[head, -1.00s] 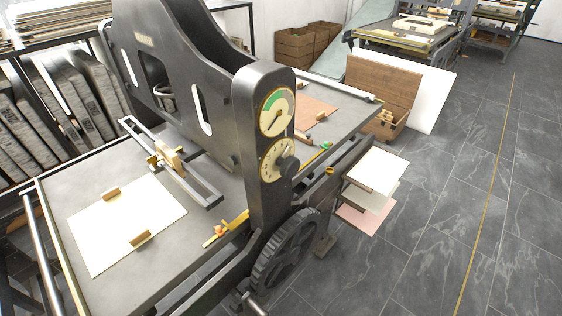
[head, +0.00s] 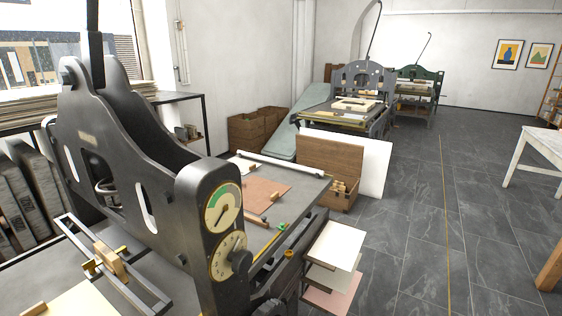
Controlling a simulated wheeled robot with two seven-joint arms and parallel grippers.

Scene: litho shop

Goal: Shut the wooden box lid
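The wooden box (head: 343,199) stands on the floor past the far end of the near press, right of centre. Its brown lid (head: 329,164) is open and stands upright at the back. Several light wooden pieces (head: 339,186) show inside the box. A white board (head: 376,166) stands right behind the lid. Neither of my grippers is in view.
The dark press (head: 130,165) with round dials fills the left foreground. A rack of paper sheets (head: 333,245) juts from its right side. More presses (head: 345,115) stand at the back. The tiled floor (head: 415,225) to the right is clear, up to a white table (head: 540,140).

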